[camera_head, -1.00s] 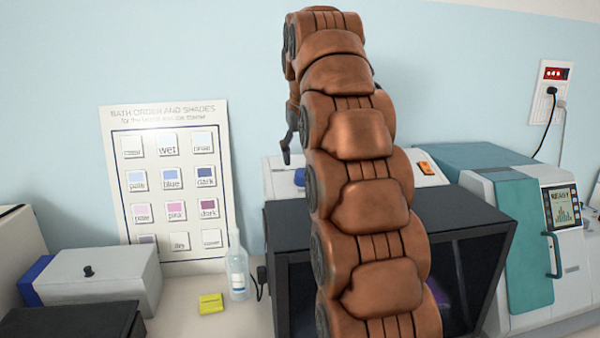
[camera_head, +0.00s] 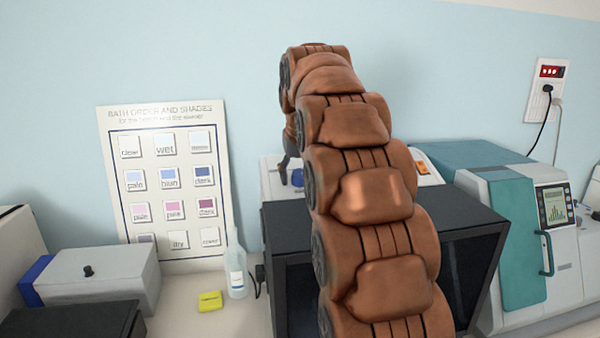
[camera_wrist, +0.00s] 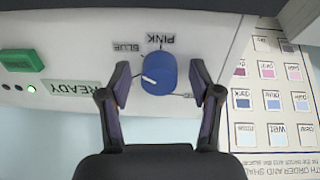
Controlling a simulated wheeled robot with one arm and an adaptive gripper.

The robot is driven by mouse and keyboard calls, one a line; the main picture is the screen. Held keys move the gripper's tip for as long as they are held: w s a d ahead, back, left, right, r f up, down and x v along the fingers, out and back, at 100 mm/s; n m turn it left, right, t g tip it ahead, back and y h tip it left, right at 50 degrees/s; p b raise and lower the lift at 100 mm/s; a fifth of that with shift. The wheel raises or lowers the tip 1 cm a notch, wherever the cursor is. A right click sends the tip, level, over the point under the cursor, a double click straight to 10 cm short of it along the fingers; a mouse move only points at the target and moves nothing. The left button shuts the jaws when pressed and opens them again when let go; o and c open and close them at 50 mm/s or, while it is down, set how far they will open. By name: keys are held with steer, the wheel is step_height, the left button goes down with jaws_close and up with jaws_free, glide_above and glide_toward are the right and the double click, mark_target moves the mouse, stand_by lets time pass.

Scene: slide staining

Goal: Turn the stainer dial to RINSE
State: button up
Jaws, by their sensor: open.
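The blue stainer dial (camera_wrist: 158,70) sits on a pale panel in the wrist view, which shows the labels upside down. PINK is printed above the dial and BLUE above left; another label at lower right is partly hidden. I cannot make out RINSE. My gripper (camera_wrist: 160,76) is open, with one finger on each side of the dial and visible gaps to it. In the head view the white stainer (camera_head: 271,180) stands behind the black cabinet, and my arm hides most of the gripper.
The panel has a green button (camera_wrist: 21,61) and a READY label (camera_wrist: 71,88) with a lit green light. A black cabinet (camera_head: 290,225) stands in front of the stainer. A bottle (camera_head: 237,275) and yellow pad (camera_head: 210,301) are left of it, and a teal-and-white machine (camera_head: 520,235) is right.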

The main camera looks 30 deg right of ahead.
steer(key=shift+f, duration=0.1)
steer(key=c, duration=1.2)
